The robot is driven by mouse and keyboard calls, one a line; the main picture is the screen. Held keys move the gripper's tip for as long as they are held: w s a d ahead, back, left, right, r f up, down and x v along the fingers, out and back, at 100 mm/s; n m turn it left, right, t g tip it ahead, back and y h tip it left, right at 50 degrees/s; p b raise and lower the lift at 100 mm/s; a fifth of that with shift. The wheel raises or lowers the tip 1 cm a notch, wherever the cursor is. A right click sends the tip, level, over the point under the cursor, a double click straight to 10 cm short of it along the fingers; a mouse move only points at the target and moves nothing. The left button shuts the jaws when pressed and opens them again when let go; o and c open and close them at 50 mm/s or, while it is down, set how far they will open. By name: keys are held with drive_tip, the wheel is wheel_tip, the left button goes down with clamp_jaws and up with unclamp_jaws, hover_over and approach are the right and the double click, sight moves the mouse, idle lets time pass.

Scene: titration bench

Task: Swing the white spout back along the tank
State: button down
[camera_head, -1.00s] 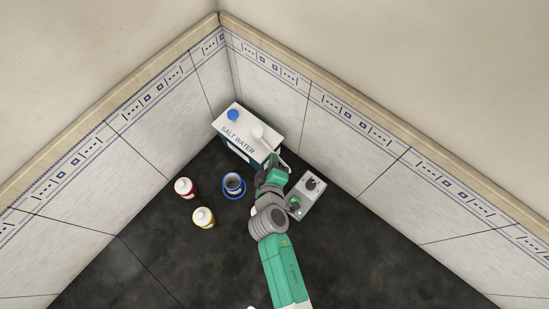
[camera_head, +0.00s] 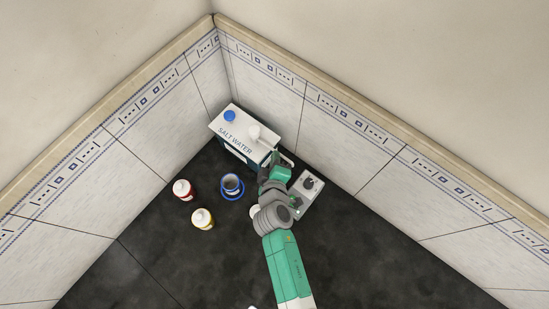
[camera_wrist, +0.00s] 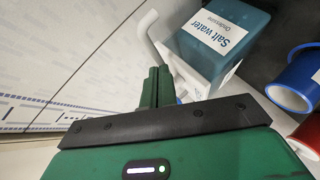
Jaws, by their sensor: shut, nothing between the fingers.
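The salt water tank (camera_head: 239,136) stands in the corner, white on top with a blue cap and dark sides. It shows in the wrist view as a teal body with a "Salt water" label (camera_wrist: 213,34). The white spout (camera_head: 270,139) starts at a round white knob on the tank's top and reaches right, towards my gripper (camera_head: 275,156). My fingers are shut, empty and close beside the spout; contact cannot be told.
A grey device with knobs (camera_head: 309,185) stands just right of my gripper. The tiled wall is close behind the spout.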

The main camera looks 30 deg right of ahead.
drive_tip(key=shift+f, duration=0.1)
drive_tip(key=shift+w+a+r+b, duration=0.1)
drive_tip(key=shift+a+r+b, duration=0.1)
drive_tip(key=shift+a, duration=0.25)
drive_tip(key=shift+w+a+r+b, duration=0.1)
drive_tip(key=shift+a+r+b, duration=0.1)
drive_tip(key=shift+a, duration=0.25)
drive_tip(key=v, duration=1.2)
drive_tip(key=shift+s+d+r, duration=0.15)
drive_tip(key=shift+s+r, duration=0.05)
drive_tip(key=shift+r, duration=0.15)
